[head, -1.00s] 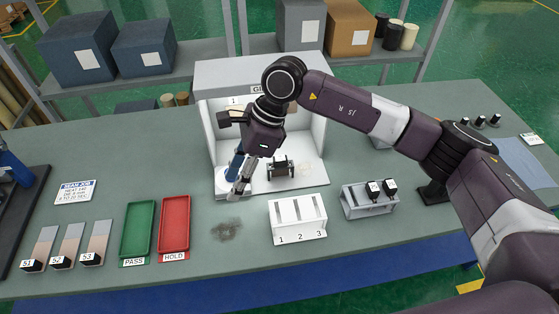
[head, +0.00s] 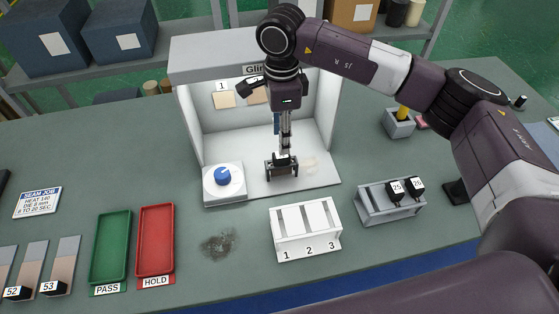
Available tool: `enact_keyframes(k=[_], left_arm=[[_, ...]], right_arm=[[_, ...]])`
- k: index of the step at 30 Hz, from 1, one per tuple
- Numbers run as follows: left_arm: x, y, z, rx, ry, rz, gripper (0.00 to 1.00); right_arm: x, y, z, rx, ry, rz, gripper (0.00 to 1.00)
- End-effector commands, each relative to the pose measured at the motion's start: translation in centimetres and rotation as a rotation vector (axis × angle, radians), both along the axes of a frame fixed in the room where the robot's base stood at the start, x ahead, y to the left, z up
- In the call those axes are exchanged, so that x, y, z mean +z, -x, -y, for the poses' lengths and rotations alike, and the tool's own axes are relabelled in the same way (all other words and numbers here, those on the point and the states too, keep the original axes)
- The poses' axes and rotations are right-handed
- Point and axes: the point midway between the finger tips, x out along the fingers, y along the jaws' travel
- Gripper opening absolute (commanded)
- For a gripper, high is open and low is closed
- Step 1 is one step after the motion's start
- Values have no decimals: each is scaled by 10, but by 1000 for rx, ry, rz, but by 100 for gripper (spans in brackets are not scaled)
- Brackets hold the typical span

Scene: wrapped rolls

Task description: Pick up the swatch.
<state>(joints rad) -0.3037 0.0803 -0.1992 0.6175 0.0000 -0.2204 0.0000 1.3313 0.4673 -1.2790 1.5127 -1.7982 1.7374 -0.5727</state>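My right gripper (head: 284,150) points down inside the white booth (head: 215,135), with its fingers at a small black holder (head: 281,167) on the booth floor. The fingers look close together, but I cannot tell whether they are open or shut, or touching the holder. No swatch can be made out clearly in the holder; the gripper covers part of it. My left gripper is not in view.
A blue knob (head: 222,176) sits on a white box at the booth's left front. Before the booth stand a white three-slot rack (head: 305,222) and a grey rack (head: 390,205) with black blocks. Green PASS (head: 111,246) and red HOLD (head: 156,240) trays lie left, beside a dark smudge (head: 217,243).

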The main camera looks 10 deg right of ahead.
Motion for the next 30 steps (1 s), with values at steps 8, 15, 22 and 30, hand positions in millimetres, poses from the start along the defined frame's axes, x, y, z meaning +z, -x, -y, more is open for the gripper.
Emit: enact_keyframes(k=[8, 15, 22, 30], left_arm=[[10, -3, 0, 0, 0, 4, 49], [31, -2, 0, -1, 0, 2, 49], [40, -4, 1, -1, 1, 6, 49], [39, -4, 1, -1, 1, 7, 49]], right_arm=[[-24, 1, 0, -1, -1, -3, 39], [-49, 1, 1, 0, -1, -5, 39], [-77, 0, 1, 0, 0, -2, 39], [-80, 0, 1, 0, -1, 0, 37]])
